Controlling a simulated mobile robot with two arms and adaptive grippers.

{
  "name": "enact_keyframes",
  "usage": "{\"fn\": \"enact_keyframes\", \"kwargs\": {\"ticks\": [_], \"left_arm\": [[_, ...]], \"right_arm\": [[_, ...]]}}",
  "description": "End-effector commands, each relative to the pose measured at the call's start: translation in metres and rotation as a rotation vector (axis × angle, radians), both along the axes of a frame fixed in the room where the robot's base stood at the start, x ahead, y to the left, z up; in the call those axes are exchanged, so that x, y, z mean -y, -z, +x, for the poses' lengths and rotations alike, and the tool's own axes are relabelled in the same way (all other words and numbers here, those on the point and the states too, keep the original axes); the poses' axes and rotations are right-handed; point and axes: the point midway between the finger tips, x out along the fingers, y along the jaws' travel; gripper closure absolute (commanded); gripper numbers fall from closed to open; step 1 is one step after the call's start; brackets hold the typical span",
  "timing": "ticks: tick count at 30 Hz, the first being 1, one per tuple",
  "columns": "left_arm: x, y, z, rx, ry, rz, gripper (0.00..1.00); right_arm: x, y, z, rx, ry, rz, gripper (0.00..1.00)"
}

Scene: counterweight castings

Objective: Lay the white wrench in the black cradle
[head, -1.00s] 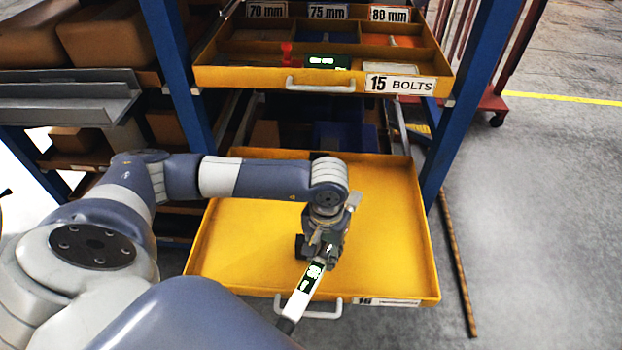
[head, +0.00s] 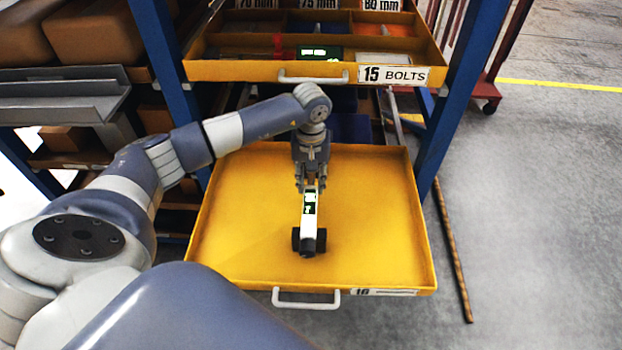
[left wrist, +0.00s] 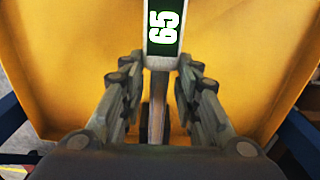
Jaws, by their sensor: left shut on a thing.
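The white wrench (head: 310,222) has a dark green label and a dark end pointing towards me. In the left wrist view the wrench (left wrist: 162,52) shows the number 65, and its metal shank runs between the fingers. My left gripper (head: 309,189) is shut on the wrench at its far end; its fingers (left wrist: 160,72) stand on both sides of it. The black cradle (head: 296,240) is in the lower yellow drawer, showing on both sides of the wrench's near part. The wrench covers its middle, so I cannot tell whether they touch. My right gripper is not in view.
The lower yellow drawer (head: 385,235) is pulled out and otherwise bare, with a front handle (head: 307,304). Above it, the upper drawer (head: 225,71), marked 15 BOLTS, also juts out. Blue rack posts (head: 440,130) stand on both sides.

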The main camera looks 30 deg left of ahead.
Motion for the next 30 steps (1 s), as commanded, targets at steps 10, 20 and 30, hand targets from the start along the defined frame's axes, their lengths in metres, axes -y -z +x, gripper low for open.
{"fn": "enact_keyframes", "kwargs": {"ticks": [10, 20, 30], "left_arm": [[0.0, 0.015, 0.001, 0.003, 0.0, -0.002, 1.0], [0.001, 0.04, 0.001, 0.002, 0.001, -0.002, 1.0], [0.0, 0.046, 0.001, 0.004, 0.0, -0.001, 1.0]], "right_arm": [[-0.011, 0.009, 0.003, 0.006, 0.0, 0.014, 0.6], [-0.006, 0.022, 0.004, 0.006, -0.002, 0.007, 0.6], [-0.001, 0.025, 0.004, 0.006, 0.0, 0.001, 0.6]]}}
